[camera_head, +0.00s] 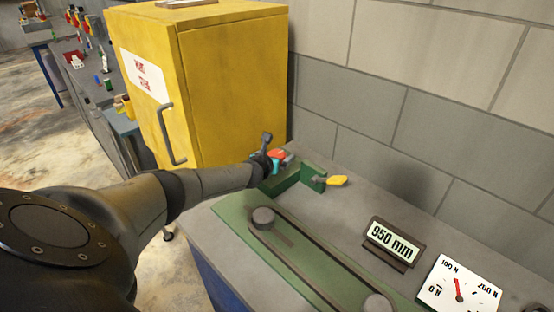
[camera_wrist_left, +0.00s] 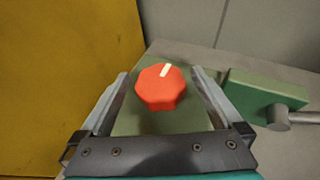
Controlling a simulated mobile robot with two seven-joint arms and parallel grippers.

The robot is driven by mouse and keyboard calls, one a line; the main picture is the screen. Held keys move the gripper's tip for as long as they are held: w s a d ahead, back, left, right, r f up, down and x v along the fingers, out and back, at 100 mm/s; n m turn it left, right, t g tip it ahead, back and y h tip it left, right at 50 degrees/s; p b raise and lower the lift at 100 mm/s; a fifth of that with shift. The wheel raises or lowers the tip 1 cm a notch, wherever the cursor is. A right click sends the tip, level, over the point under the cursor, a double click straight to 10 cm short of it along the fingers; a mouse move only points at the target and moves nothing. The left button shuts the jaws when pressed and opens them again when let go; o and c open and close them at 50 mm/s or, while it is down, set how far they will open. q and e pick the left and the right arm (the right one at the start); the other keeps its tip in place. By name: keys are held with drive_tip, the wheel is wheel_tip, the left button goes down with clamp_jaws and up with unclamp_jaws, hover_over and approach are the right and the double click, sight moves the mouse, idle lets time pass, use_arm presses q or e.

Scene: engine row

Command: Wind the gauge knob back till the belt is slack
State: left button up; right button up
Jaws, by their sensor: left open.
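The gauge knob (camera_wrist_left: 160,90) is a red, many-sided knob with a white mark pointing up and slightly right in the left wrist view. It also shows as a small red shape in the head view (camera_head: 276,155). My left gripper (camera_wrist_left: 160,78) is open, with one finger on each side of the knob and a gap visible on both sides. My right gripper is out of view.
A yellow cabinet (camera_head: 233,90) stands directly left of and behind the knob. A green block (camera_head: 285,180) with a yellow-tipped lever (camera_head: 336,181) sits beside the knob. A "950 mm" sign (camera_head: 393,243) stands on the bench. A grey block wall (camera_head: 430,80) closes the back.

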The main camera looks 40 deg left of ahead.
use_arm(q)
drive_tip(key=shift+w+a+f, duration=0.1)
drive_tip(key=shift+w, duration=0.2)
drive_tip(key=c, duration=1.3)
drive_tip(key=shift+c, duration=0.2)
